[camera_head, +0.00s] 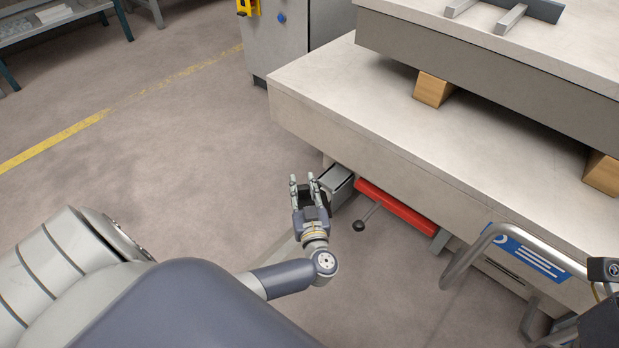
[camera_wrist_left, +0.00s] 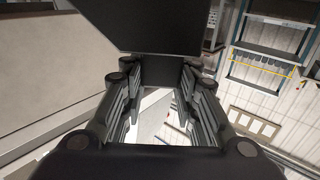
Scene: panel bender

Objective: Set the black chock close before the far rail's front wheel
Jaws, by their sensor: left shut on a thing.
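My left gripper (camera_head: 303,182) is low over the floor, in front of the left end of the machine's base. It is shut on the black chock (camera_head: 308,193), which shows only as a dark piece between the fingers. In the left wrist view the chock (camera_wrist_left: 163,71) is a black block between the two fingers. A grey rail-like channel (camera_head: 341,180) sticks out under the bench just right of the fingertips. I cannot make out a wheel on it.
A red bar (camera_head: 395,207) and a lever with a black knob (camera_head: 359,225) lie right of the gripper, under the pale bench edge (camera_head: 400,172). A bent metal tube handle (camera_head: 463,262) stands at lower right. The floor to the left is clear.

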